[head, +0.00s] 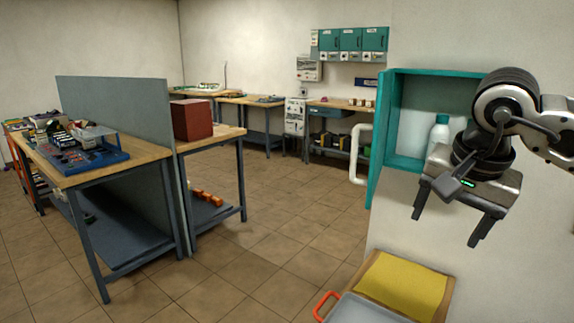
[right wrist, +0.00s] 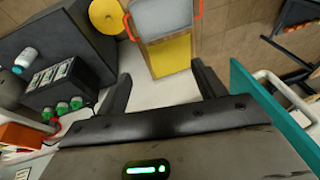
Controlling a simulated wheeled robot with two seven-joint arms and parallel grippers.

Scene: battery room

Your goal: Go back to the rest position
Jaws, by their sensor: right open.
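My right gripper (head: 447,226) is raised at the right of the head view, in front of the wall and a teal open cabinet. Its two fingers are spread apart with nothing between them. In the right wrist view the same gripper (right wrist: 160,88) shows its fingers apart, with white surface, a yellow sheet and a grey tray beyond them. My left gripper is in neither view.
The teal cabinet (head: 402,112) holds a white bottle (head: 438,134), close behind my right gripper. Below are a yellow sheet (head: 402,287) and a grey tray (head: 362,310) with an orange handle. Workbenches and a grey partition (head: 122,140) stand left. The middle floor is clear.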

